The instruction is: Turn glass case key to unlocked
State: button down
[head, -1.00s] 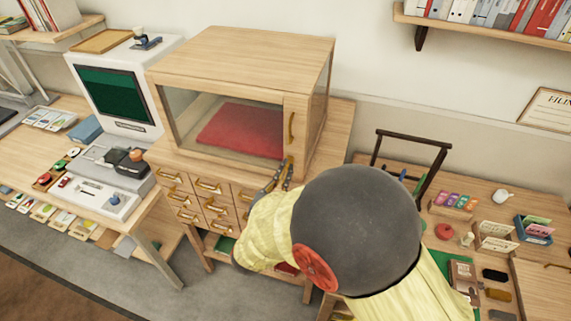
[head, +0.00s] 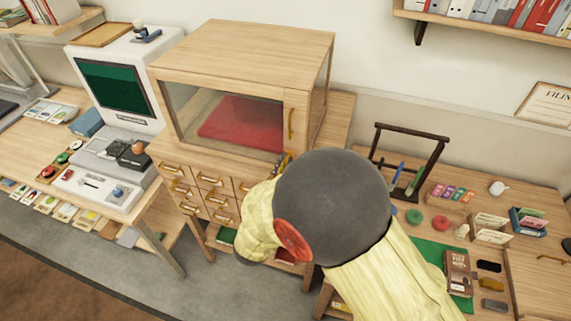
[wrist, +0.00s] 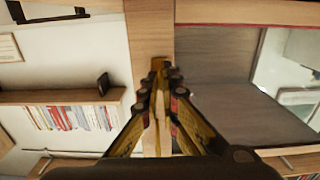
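The glass case (head: 240,50) is a pale wooden box with glass panes and a red cushion (head: 240,122) inside. Its front door looks shut, with an upright brass handle (head: 291,124) on the right stile. My gripper (head: 284,160) is at the lower part of that stile, below the handle, mostly hidden by my arm. In the wrist view, my gripper's fingers (wrist: 160,80) point at the wooden stile (wrist: 150,30), close together with a narrow gap. A small brass piece (wrist: 158,65) shows between the tips; whether it is gripped is unclear. I cannot make out the key's shape or angle.
Small drawers with brass pulls (head: 210,181) lie under the case. A desk with an old computer (head: 115,85) stands to the left. To the right, a table holds a dark rack (head: 410,130), a green mat (head: 430,250) and small items. A shelf of binders (head: 490,15) hangs above.

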jog(key=c, duration=2.1)
grip_release()
jog(key=shift+o, duration=0.2)
jog(key=v, duration=1.2)
